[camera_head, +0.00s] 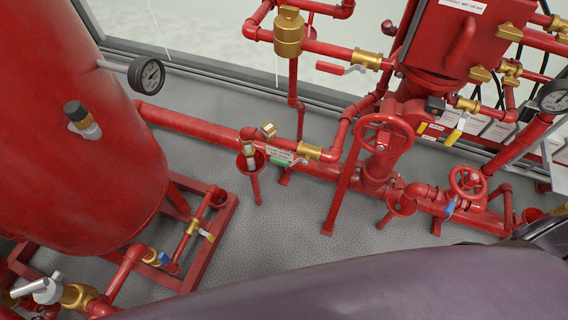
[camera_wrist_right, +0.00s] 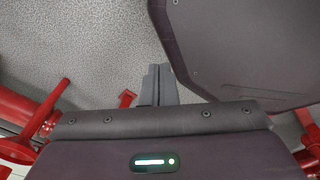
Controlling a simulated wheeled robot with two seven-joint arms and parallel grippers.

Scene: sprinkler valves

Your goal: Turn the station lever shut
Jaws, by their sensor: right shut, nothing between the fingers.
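Several valves with levers show in the head view; I cannot tell which is the station lever. A brass valve with a red lever (camera_head: 341,69) sits on the upper pipe, the lever pointing left. A yellow lever (camera_head: 455,133) hangs below a brass fitting at the right. A brass valve (camera_head: 310,151) sits on the low pipe beside a white tag (camera_head: 280,153). My right gripper (camera_wrist_right: 158,84) is shut and empty in the right wrist view, over grey floor, with no lever near its fingertips. My left gripper is not in view.
A large red tank (camera_head: 75,110) with a gauge (camera_head: 146,75) fills the left. Red handwheels (camera_head: 384,137) and a red box (camera_head: 465,40) stand at the right. Red pipes cross the space. Grey floor (camera_head: 290,230) is clear in front. My own dark body covers the bottom.

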